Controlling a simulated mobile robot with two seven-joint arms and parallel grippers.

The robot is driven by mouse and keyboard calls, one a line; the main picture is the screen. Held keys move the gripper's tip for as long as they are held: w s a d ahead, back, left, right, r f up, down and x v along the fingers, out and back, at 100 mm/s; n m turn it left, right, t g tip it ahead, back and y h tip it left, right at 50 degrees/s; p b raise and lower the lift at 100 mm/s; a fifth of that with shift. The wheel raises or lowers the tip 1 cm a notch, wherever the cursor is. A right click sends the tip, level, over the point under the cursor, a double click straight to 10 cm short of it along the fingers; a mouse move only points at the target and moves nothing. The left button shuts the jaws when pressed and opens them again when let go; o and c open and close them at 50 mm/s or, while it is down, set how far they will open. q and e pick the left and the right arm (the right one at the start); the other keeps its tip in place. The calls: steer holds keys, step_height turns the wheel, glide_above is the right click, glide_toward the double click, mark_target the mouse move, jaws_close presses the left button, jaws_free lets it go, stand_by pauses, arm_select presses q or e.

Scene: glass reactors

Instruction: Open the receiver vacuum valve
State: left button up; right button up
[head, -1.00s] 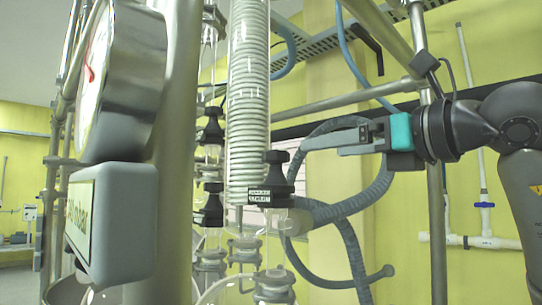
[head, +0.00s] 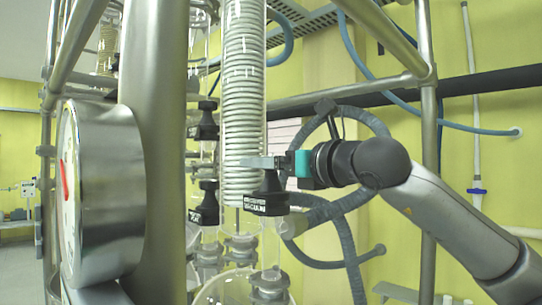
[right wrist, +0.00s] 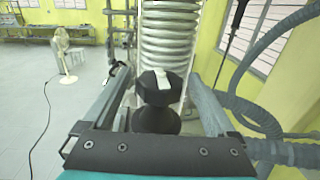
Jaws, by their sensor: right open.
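The receiver vacuum valve has a black knob (head: 268,183) above a black label collar (head: 267,204) with white lettering, in front of the coiled glass column. In the right wrist view the black knob (right wrist: 155,90) with a pale mark on top lies between my two fingers. My right gripper (head: 262,163) comes in from the right in the head view, at the top of the knob. It is open, with a finger on each side of the knob (right wrist: 158,74); whether either touches is unclear. My left gripper is not in view.
The coiled condenser (head: 243,100) stands right behind the knob. A large round gauge (head: 105,195) and a thick steel post (head: 150,120) are at the left. Grey hoses (head: 345,225) hang at the right. Other black valves (head: 205,205) sit farther left.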

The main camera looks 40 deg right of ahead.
steer(key=c, duration=1.4)
